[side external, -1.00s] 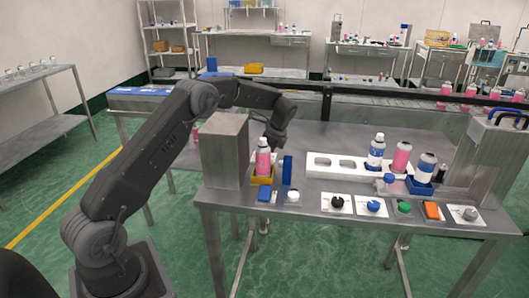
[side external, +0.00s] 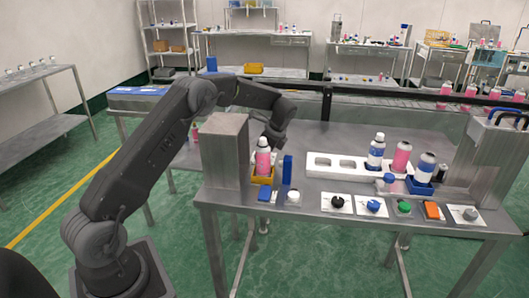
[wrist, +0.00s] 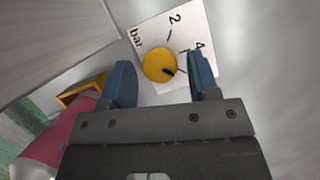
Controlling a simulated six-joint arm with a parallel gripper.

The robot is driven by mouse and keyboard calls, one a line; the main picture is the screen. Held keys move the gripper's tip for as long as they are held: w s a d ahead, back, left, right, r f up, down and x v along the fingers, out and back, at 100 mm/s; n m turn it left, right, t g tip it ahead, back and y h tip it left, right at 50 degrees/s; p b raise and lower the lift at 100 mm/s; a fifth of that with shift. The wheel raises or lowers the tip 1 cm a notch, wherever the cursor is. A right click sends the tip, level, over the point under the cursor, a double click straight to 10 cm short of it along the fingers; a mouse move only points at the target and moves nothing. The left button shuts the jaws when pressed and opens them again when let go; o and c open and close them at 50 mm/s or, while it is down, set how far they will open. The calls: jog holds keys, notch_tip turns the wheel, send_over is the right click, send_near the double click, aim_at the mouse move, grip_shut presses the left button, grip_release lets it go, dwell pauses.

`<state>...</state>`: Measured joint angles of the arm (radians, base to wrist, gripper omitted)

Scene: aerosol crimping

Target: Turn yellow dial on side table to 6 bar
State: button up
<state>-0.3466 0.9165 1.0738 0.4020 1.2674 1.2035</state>
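The yellow dial (wrist: 157,65) sits on a white plate (wrist: 183,32) in the wrist view. The plate shows "bar", "2" and "4". A dark pointer mark on the dial points right and slightly down, past the 4 side. The number it points at is hidden or unreadable behind the right finger. My gripper (wrist: 163,80) is open, with one blue-padded finger on each side of the dial. A gap shows on the left; I cannot tell if either finger touches.
The tall grey box (side external: 222,150) stands on the steel table (side external: 330,140). A pink can (wrist: 57,135) and its yellow holder (wrist: 82,92) are close to the left finger. Black (side external: 338,202) and blue (side external: 373,206) knobs line the table's front edge.

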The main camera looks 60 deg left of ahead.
jog(key=shift+o, duration=0.3)
jog(key=shift+r, duration=0.1)
jog(key=v, duration=1.3)
jog(key=shift+d+r, duration=0.15)
jog(key=shift+r, duration=0.1)
jog(key=s+d+r+n+t+h, duration=0.1)
jog(key=s+d+r+n+t, duration=0.35)
jog(key=s+d+r, duration=0.85)
jog(key=s+d+f+n+t+h, duration=0.1)
jog(key=s+d+f+n+t, duration=0.1)
jog(key=s, duration=0.8)
jog(key=s+d+f+n+t+h, duration=0.1)
jog(key=s+d+f+n, duration=0.4)
jog(key=s, duration=0.6)
jog(key=shift+d+f+t+h, duration=0.35)
jog(key=shift+d+h, duration=0.05)
jog(key=shift+d, duration=0.1)
